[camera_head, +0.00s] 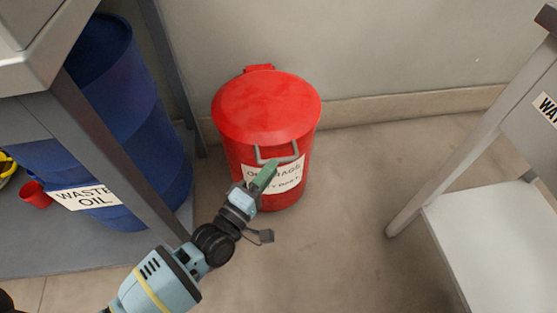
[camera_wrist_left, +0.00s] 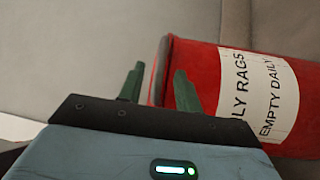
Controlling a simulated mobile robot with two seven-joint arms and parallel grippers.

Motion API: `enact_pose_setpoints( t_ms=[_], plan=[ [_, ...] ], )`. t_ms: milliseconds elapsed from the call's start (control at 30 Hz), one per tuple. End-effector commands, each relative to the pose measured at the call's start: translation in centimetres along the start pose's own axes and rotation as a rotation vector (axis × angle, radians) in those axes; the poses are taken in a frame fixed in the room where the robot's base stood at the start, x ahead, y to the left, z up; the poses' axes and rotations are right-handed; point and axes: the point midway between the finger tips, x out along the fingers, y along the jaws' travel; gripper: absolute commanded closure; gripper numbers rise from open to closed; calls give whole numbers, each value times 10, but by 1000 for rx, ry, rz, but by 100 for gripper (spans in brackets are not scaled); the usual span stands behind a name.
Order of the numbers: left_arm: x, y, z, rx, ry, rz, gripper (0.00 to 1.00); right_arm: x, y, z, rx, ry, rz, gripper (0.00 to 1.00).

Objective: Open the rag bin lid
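The red rag bin (camera_head: 240,165) stands on the floor against the wall, its domed red lid (camera_head: 265,100) down on it. A grey U-shaped handle (camera_head: 279,157) sticks out at the front. A white label shows on the bin's front, partly covered by my gripper. My left gripper (camera_head: 265,174) is in front of the bin, its green fingertips close to the handle. In the left wrist view the fingers (camera_wrist_left: 158,80) are apart, and the red bin (camera_wrist_left: 200,75) lies sideways beyond them. I cannot tell whether they touch the handle. My right gripper is not in view.
A blue waste oil drum (camera_head: 115,130) stands left of the bin, behind a grey metal frame post (camera_head: 115,155). A small red cup (camera_head: 36,195) is by the drum. A grey cart or stand (camera_head: 490,240) is at the right. The floor between is clear.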

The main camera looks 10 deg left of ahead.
Motion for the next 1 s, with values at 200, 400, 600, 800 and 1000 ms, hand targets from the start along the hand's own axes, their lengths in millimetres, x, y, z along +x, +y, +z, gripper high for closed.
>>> enact_pose_setpoints(
  t_ms=[200,400,600,800,1000],
  plan=[
    [29,-1,0,-1,1,1,66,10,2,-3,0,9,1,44],
    [39,-1,0,0,0,-1,66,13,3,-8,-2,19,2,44],
    [39,0,0,0,0,-1,66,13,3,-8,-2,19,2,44],
    [39,0,0,0,0,-1,87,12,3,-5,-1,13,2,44],
    [39,0,0,0,0,-1,100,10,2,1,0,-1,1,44]
  ],
)
